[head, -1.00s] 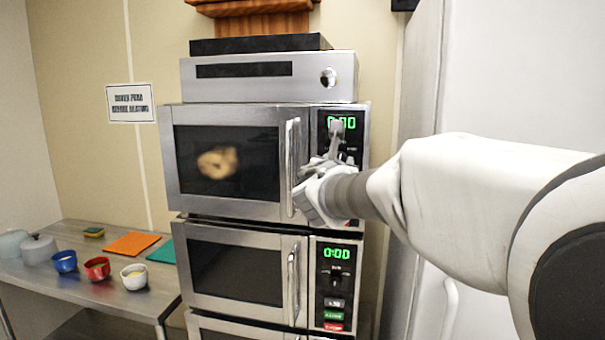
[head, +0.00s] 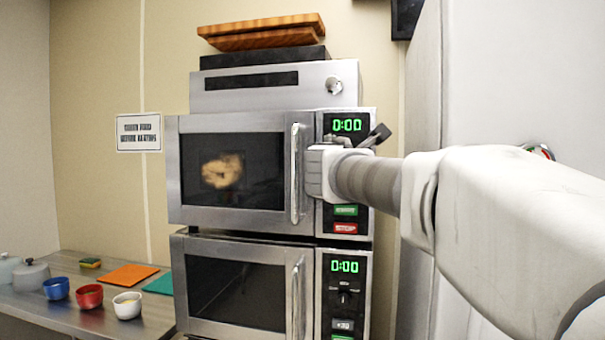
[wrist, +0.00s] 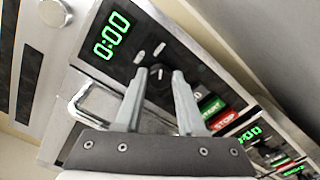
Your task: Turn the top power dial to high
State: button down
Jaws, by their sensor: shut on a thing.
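The top power dial (wrist: 158,87) is a dark round knob below that display in the wrist view. My gripper (wrist: 159,72) has a finger on each side of the dial and is shut on it. In the head view my wrist and gripper cover the dial. The dial's pointer setting is hard to read. The green START button (wrist: 210,106) and red STOP button (wrist: 226,121) lie just below the dial.
The vertical door handle (head: 296,175) stands out close to the left of my gripper. A second microwave (head: 180,270) with its own dial (head: 344,297) sits below. A white cabinet side (head: 490,70) is at right. Bowls and mats lie on the table (head: 85,318) at left.

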jog(key=shift+m, duration=0.4)
jog(key=c, duration=0.5)
grip_release()
jog(key=b+v, duration=0.1)
jog(key=v, duration=1.6)
jog(key=shift+s+b, duration=0.2)
jog(key=shift+b, duration=0.15)
